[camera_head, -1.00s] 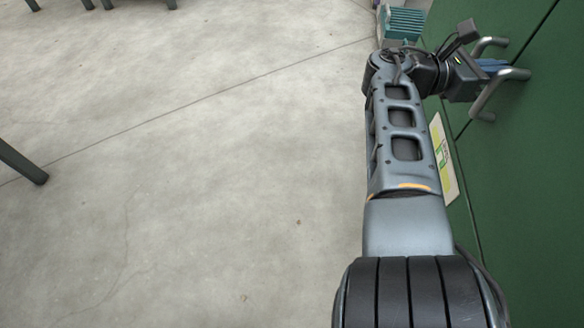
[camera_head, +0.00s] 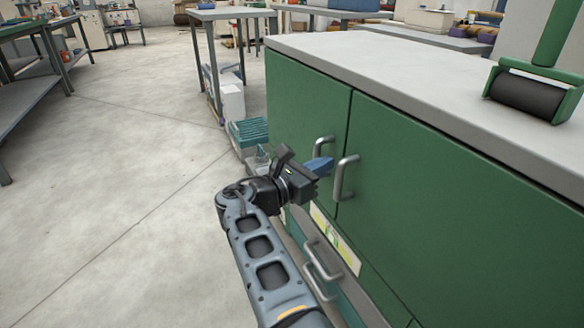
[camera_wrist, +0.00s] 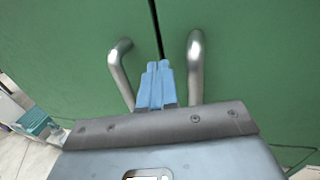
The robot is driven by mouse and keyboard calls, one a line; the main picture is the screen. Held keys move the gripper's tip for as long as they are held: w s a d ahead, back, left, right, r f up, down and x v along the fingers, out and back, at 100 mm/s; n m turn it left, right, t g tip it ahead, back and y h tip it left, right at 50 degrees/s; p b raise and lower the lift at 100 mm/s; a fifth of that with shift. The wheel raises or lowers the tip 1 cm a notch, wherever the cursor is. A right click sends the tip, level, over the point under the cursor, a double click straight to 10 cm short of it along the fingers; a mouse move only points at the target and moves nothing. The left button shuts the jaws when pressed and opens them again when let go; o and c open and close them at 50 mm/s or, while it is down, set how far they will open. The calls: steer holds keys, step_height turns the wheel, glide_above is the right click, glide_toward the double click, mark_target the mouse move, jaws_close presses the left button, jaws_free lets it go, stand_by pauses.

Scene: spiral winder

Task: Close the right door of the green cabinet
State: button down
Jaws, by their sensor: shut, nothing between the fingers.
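The green cabinet (camera_head: 300,87) has a left door (camera_head: 290,110) and a right door (camera_head: 440,200) meeting at a narrow dark seam. Both look shut or nearly so; I cannot tell whether the right one is fully flush. The right door's metal handle (camera_head: 345,178) also shows in the wrist view (camera_wrist: 195,65). The left door's handle (camera_head: 322,147) is beside it (camera_wrist: 122,75). My gripper (camera_head: 325,164) has its blue fingers together and empty. In the wrist view the fingertips (camera_wrist: 158,68) point at the seam between the two handles. Whether they touch the doors is unclear.
A drawer with metal handles (camera_head: 319,262) and a yellow-green label (camera_head: 335,240) lies below the doors. A roller tool (camera_head: 530,90) stands on the grey cabinet top (camera_head: 400,72). A teal crate (camera_head: 250,136) sits left of the cabinet.

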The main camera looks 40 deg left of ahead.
steer(key=s+a+p, duration=0.1)
steer(key=s+a, duration=0.3)
steer(key=s, duration=0.5)
steer(key=shift+s+a+p, duration=0.15)
steer(key=shift+a+p, duration=0.1)
steer(key=shift+p, duration=0.15)
